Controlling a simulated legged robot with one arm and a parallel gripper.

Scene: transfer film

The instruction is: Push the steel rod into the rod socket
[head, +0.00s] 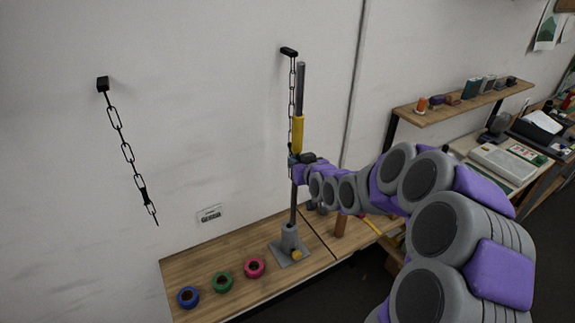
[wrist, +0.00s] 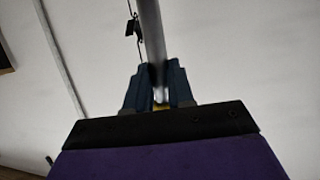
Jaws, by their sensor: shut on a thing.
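The steel rod (head: 300,85) is long, grey and almost upright, with a yellow sleeve around its middle. My gripper (head: 294,160) is shut on the rod just below the yellow sleeve. In the wrist view the rod (wrist: 150,40) rises between the two dark fingers of my gripper (wrist: 159,90), with a bit of yellow between them. The rod socket (head: 290,238) is a grey upright collar on a square base plate with a yellow knob, on the wooden bench. The rod's lower end meets the top of the socket; how deep it sits inside is hidden.
A chain (head: 292,100) hangs from a black wall bracket beside the rod. Another chain (head: 127,152) hangs farther left. Blue (head: 188,297), green (head: 222,282) and pink (head: 255,268) tape rolls lie on the bench (head: 200,265) left of the socket. A wall shelf (head: 460,104) is at right.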

